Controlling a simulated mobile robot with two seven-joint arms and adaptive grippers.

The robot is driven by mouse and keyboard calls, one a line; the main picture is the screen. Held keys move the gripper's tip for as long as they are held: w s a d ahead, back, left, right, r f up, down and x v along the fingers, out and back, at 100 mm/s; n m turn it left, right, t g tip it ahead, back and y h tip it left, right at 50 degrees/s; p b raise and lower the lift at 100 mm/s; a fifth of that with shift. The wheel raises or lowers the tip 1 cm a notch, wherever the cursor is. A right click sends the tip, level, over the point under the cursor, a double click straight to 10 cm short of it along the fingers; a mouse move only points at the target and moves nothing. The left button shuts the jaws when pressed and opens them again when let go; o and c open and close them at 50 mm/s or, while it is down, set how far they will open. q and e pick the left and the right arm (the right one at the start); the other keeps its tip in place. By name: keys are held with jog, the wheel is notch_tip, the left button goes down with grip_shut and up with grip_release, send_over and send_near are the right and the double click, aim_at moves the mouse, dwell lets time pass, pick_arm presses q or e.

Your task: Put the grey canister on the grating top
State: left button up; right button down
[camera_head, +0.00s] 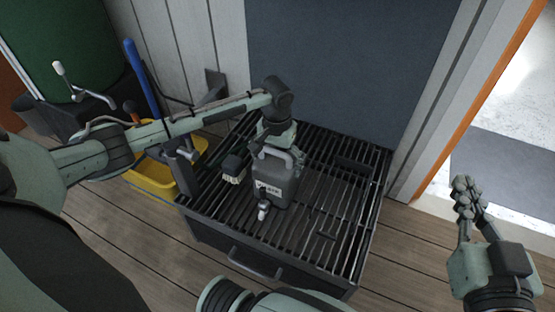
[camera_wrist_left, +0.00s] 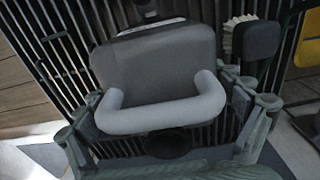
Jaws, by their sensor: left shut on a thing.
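The grey canister (camera_head: 276,183) is upright over the middle of the grating top (camera_head: 335,215), with its handle up and a tap at its front. I cannot tell whether its base touches the bars. My left gripper (camera_head: 274,146) is behind the canister's top and shut on it. In the left wrist view the canister (camera_wrist_left: 155,58) and its light grey handle (camera_wrist_left: 160,117) fill the middle, with the left gripper's fingers (camera_wrist_left: 160,120) on both sides. My right gripper (camera_head: 468,196) is away to the right over the floor, and its finger gap is unclear.
A brush (camera_head: 233,169) with a dark block and pale bristles is on the grating left of the canister. A yellow tub (camera_head: 155,175) stands left of the grating unit. The grating's right side is free. A wall panel rises behind.

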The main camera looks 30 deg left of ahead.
pick_arm(q)
jog(key=shift+w, duration=0.1)
pick_arm(e)
jog(key=shift+a+r, duration=0.1)
jog(key=shift+r, duration=0.1)
jog(key=shift+f, duration=0.1)
pick_arm(q)
jog(key=o, duration=1.5)
jog(key=shift+f, duration=0.1)
jog(key=shift+o, duration=0.2)
notch_tip(320, 180, up, 6)
jog(key=shift+f+p, duration=0.2)
jog(key=shift+p, duration=0.5)
notch_tip(320, 180, up, 6)
jog(key=shift+p, duration=0.55)
jog(key=shift+r, duration=0.3)
pick_arm(e)
jog(key=s+d+f+g+h, duration=0.3)
jog(key=d+f+g, duration=0.3)
jog(key=f, duration=0.5)
jog(key=shift+s+d+m+h, duration=0.3)
jog(key=shift+s+d+m, duration=0.1)
jog(key=shift+d, duration=0.55)
